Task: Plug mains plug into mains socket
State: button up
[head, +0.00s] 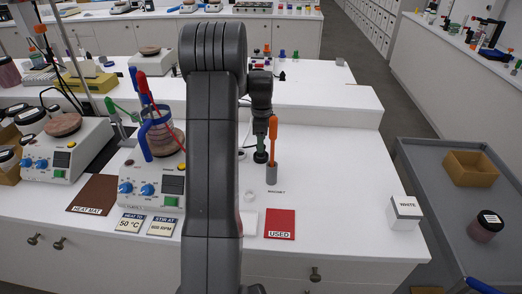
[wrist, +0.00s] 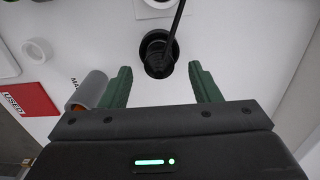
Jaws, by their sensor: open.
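My gripper (head: 261,157) points down over the white bench, just behind and left of an orange-handled tool. In the wrist view its two green fingers (wrist: 160,72) are apart with nothing between them. A black, round mains plug (wrist: 158,56) with a ribbed neck and a dark cable is just beyond the fingertips, roughly centred between them. I cannot tell whether the fingers are level with it. A pale block (wrist: 158,5) with dark marks is cut off at the top edge of the wrist view; I cannot tell whether it is the mains socket. In the head view my arm hides part of this area.
The orange-handled tool (head: 273,130) stands in a grey holder (head: 271,174), close to my gripper's left finger in the wrist view. A red USED mat (head: 280,222) lies in front. A stirrer hotplate (head: 150,190) stands left, a WHITE box (head: 404,212) right.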

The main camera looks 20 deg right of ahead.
jog(key=shift+f, duration=1.6)
jog(key=shift+a, duration=0.1)
jog(key=shift+c, duration=0.5)
jog(key=c, duration=1)
jog(key=shift+r, duration=0.1)
